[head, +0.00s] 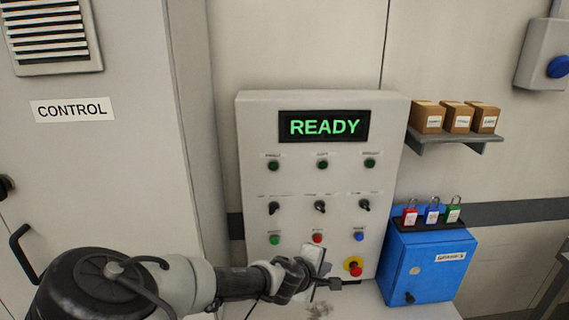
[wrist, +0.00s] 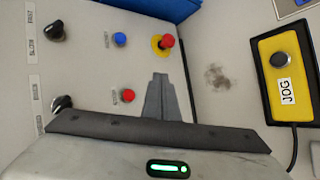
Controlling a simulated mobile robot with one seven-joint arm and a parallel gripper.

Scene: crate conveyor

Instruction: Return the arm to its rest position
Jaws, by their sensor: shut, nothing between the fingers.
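My gripper (head: 332,283) is in front of the lower part of the control panel (head: 255,130) in the head view, near the red emergency-stop button. In the wrist view my gripper (wrist: 160,76) has its fingers together with nothing between them. My arm reaches in from the lower left of the head view. The panel display (head: 325,127) reads READY in green. Whether the fingertips touch anything cannot be told.
The red emergency-stop button (head: 354,267) on its yellow ring is close to my gripper. A blue lock box (head: 428,268) with padlocks stands to the right. A shelf (head: 455,141) holds small cartons. A yellow JOG box (wrist: 287,75) lies right in the wrist view.

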